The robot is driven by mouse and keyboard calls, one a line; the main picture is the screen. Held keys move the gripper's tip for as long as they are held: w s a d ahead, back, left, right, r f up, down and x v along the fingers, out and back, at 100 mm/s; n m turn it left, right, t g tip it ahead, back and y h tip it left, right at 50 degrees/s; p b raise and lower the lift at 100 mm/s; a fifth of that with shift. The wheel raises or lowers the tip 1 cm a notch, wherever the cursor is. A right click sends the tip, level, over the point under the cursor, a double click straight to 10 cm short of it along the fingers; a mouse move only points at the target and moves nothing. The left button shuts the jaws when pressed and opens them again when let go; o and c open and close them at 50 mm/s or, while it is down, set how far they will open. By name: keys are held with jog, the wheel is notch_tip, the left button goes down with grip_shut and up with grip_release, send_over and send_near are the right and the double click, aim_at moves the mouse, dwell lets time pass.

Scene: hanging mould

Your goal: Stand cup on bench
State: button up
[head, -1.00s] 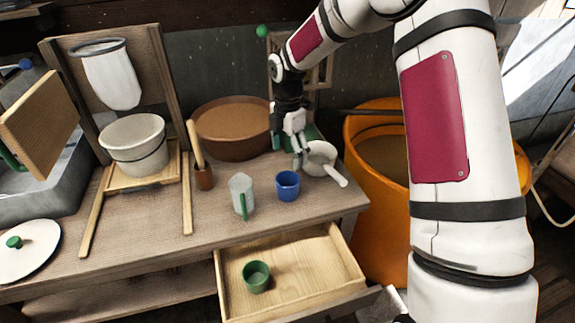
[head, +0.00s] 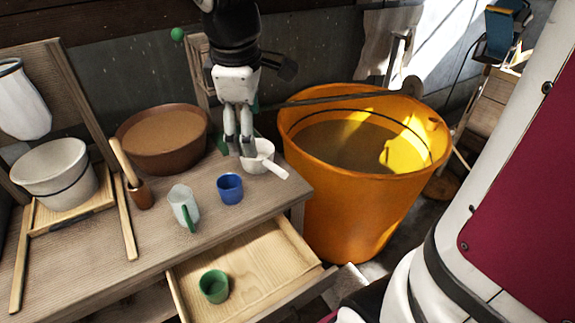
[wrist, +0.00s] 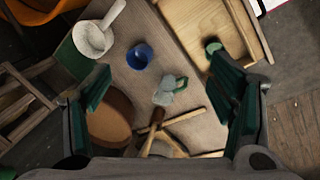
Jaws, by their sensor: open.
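A green cup (head: 213,286) stands in the open wooden drawer (head: 262,262) under the bench (head: 92,262). In the wrist view the green cup (wrist: 212,47) is at the upper right. My gripper (head: 240,140) is at the back right of the bench, by a white long-handled pan (head: 260,157). Its green-padded fingers (wrist: 165,97) are apart with nothing between them.
The bench's front strip is clear.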

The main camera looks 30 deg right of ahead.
jog(key=s+m+t+y, duration=0.1)
jog(key=s+m+t, duration=0.1)
jog(key=s+m, duration=0.8)
jog(key=s, duration=0.6)
jog(key=shift+s+a+r, duration=0.3)
jog(key=shift+s+r, duration=0.1)
